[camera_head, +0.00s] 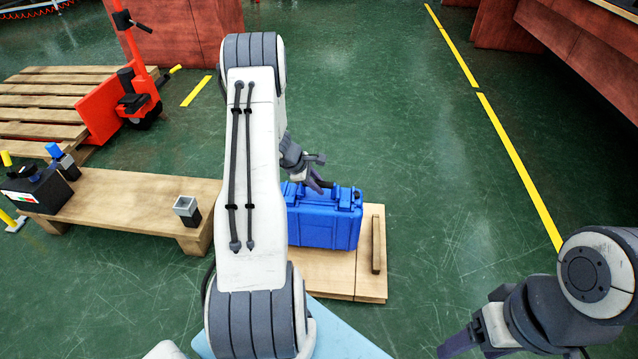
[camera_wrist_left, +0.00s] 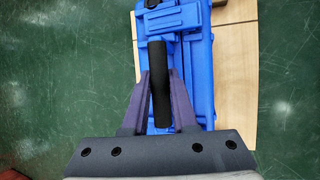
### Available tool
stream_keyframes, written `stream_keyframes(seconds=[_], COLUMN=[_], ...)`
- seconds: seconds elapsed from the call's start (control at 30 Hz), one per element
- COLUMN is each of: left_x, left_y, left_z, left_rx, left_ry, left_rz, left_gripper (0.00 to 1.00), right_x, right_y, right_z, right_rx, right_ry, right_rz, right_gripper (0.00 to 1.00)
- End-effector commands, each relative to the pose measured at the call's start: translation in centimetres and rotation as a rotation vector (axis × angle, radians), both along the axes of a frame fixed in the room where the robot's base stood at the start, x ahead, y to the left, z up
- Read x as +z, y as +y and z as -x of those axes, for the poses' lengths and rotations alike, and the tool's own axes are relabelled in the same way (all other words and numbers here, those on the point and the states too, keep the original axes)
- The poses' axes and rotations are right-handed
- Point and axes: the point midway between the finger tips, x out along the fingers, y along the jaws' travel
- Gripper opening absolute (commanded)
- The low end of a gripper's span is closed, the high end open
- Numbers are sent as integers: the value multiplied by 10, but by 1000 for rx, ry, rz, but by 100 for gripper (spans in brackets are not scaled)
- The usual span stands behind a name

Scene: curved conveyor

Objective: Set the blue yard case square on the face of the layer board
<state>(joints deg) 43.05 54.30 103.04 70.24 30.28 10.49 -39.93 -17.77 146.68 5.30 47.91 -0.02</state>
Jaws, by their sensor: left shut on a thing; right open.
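The blue yard case (camera_head: 325,222) stands upright over the wooden layer board (camera_head: 318,280), handle side up; it also shows in the left wrist view (camera_wrist_left: 203,75). My left gripper (camera_head: 318,184) is shut on its black handle (camera_wrist_left: 161,85), one finger on each side. The board shows right of the case in the wrist view (camera_wrist_left: 235,75). My forearm hides the left part of the case and board in the head view. I cannot tell whether the case's underside touches the board. My right gripper (camera_head: 462,345) is open and empty at the lower right, away from the board.
A wooden strip (camera_head: 376,244) stands along the board's right side. A low wooden bench (camera_head: 125,200) at left carries a small grey cup (camera_head: 187,209) and a dark device (camera_head: 38,188). A red pallet truck (camera_head: 120,105) and pallet (camera_head: 45,100) lie beyond. Green floor at right is clear.

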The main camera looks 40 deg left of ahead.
Motion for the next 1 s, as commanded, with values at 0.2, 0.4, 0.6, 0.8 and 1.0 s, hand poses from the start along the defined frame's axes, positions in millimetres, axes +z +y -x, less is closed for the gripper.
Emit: stream_keyframes(seconds=[0.2, 0.4, 0.6, 0.8, 1.0], left_x=[-14, -14, -18, -17, -9], left_y=[1, 1, 0, 0, 1], left_z=[-2, -2, 0, 0, 2], left_rx=[1, 1, 0, 0, 1], left_ry=[-6, -5, -1, -1, -1], left_rz=[-2, -1, 0, 0, -2], left_gripper=[0, 0, 56, 56, 56], right_x=[-10, -11, -12, -12, -6], right_y=[0, 0, 0, 0, 0], right_z=[0, 0, 0, 0, 0], right_rx=[0, 0, 0, 0, 0], right_ry=[0, 0, 0, 0, 0], right_rz=[0, 0, 0, 0, 0], right_gripper=[70, 70, 70, 70, 70])
